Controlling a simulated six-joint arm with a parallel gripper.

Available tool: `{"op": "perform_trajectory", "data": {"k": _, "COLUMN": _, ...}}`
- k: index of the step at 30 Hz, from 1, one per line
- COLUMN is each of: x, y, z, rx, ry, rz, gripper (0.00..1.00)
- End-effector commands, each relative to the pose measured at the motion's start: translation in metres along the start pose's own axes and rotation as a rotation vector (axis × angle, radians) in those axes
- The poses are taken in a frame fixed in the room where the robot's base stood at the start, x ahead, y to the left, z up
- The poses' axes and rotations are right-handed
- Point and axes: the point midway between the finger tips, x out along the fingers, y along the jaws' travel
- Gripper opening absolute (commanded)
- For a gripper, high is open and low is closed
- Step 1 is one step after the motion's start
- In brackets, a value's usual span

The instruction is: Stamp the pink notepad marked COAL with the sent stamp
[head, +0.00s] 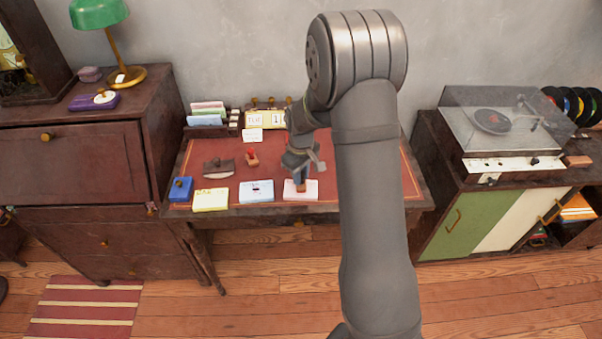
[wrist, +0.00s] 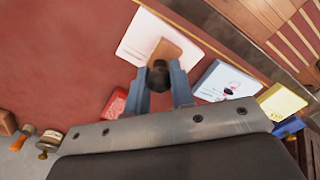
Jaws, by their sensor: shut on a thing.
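The pink notepad (head: 312,192) lies near the front edge of the desk, right of the other pads; it also shows in the wrist view (wrist: 138,36). Its marking is not readable. My gripper (head: 298,179) is over this pad, shut on a stamp with a dark round knob (wrist: 158,76) and a wooden base (wrist: 168,52). The stamp is upright, its base over the pad; I cannot tell whether it touches the paper. The stamp's label is not visible. The fingers stand on either side of the knob in the wrist view.
A blue-white notepad (head: 257,186) and a yellow notepad (head: 211,203) lie to the left, with a blue box (head: 180,189) beyond. A red-topped stamp (head: 251,157) and a rocker blotter (head: 218,168) stand behind. A red block (wrist: 114,104) is close to my gripper.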

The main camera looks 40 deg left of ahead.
Motion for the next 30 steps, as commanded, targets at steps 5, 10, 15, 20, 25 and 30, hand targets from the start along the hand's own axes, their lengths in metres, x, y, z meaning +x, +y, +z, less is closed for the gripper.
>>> {"op": "perform_trajectory", "data": {"k": 5, "x": -0.0002, "y": 0.0, "z": -0.0001, "rx": 0.0, "ry": 0.0, "rz": 0.0, "gripper": 0.07}}
{"op": "perform_trajectory", "data": {"k": 10, "x": -0.0002, "y": 0.0, "z": -0.0001, "rx": 0.0, "ry": 0.0, "rz": 0.0, "gripper": 0.07}}
{"op": "perform_trajectory", "data": {"k": 15, "x": 0.0008, "y": 0.0, "z": -0.0001, "rx": 0.0, "ry": 0.0, "rz": 0.0, "gripper": 0.07}}
{"op": "perform_trajectory", "data": {"k": 20, "x": 0.0028, "y": 0.0001, "z": -0.0001, "rx": 0.0, "ry": 0.0, "rz": 0.0, "gripper": 0.07}}
{"op": "perform_trajectory", "data": {"k": 25, "x": 0.0049, "y": 0.0, "z": -0.0001, "rx": 0.0, "ry": 0.0, "rz": 0.0, "gripper": 0.07}}
{"op": "perform_trajectory", "data": {"k": 30, "x": 0.0069, "y": 0.0001, "z": -0.0001, "rx": 0.0, "ry": 0.0, "rz": 0.0, "gripper": 0.07}}
